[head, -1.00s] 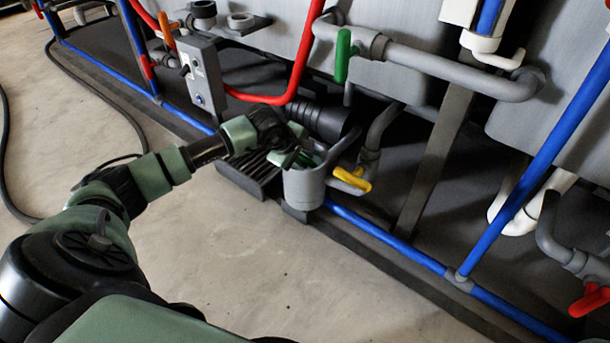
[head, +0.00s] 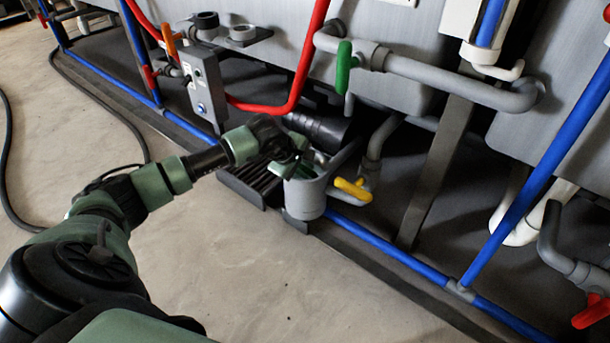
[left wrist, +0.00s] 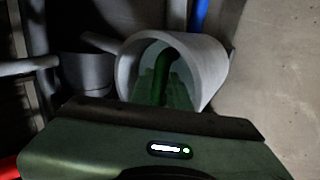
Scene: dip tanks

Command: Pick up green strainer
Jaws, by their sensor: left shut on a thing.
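The green strainer (left wrist: 162,80) shows in the left wrist view inside the open mouth of a grey cylindrical housing (left wrist: 215,62). Its curved green handle rises toward my gripper. In the head view the housing (head: 305,199) stands at the end of the grey pipework, and the strainer is mostly hidden by my gripper. My left gripper (head: 289,168) is at the housing's mouth, shut on the strainer. My right gripper is not in view.
A yellow valve handle (head: 353,189) is just right of the housing. A black ribbed part (head: 320,130) lies behind it and a dark grate (head: 248,185) to its left. A blue pipe (head: 385,244) runs low to the right. The concrete floor (head: 270,270) in front is clear.

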